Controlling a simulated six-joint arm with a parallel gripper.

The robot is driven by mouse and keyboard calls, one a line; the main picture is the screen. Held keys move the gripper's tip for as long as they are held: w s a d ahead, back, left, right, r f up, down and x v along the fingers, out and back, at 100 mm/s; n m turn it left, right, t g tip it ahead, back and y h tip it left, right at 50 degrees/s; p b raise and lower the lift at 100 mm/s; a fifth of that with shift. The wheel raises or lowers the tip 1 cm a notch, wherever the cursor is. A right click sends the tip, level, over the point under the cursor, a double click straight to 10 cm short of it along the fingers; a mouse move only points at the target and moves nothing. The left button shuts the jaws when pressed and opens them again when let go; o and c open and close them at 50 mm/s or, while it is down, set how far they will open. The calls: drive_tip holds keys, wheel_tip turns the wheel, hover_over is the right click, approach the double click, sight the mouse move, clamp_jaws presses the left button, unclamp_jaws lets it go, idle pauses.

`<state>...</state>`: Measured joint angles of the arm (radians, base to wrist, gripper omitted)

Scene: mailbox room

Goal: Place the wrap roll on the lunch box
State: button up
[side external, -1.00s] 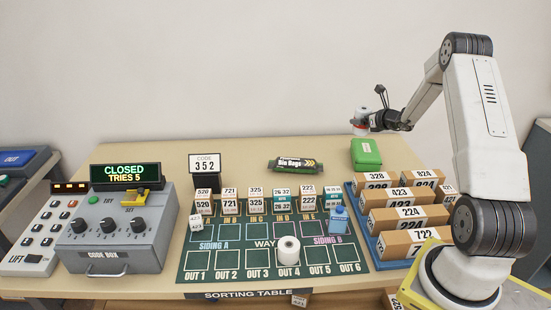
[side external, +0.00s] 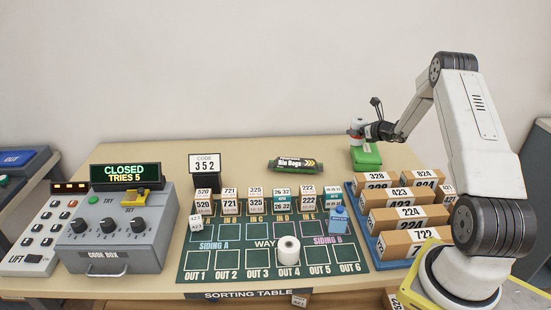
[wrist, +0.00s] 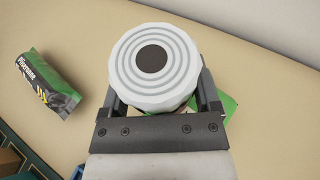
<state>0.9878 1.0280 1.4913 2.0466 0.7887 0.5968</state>
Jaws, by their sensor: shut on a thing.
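My gripper (side external: 360,131) is shut on the wrap roll, a pale roll with grey rings and a dark core on its end (wrist: 151,60). The roll (side external: 357,122) is upright and small in the side view, partly covered by the fingers. The green lunch box (side external: 366,156) is directly below the roll and gripper, at the back right of the table. Green also shows behind the right finger in the wrist view (wrist: 229,106). I cannot tell whether the roll touches the lid or hangs just above it.
A bin bags pack (side external: 291,165) lies left of the lunch box. A blue tray (side external: 376,246) with several numbered boxes is in front.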

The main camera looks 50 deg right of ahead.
drive_tip(key=shift+f, duration=0.1)
drive_tip(key=o, duration=1)
drive_tip(key=shift+o, duration=0.2)
drive_tip(key=shift+r, duration=0.2)
drive_tip(key=shift+v, duration=3.75)
drive_tip(key=shift+f, duration=0.1)
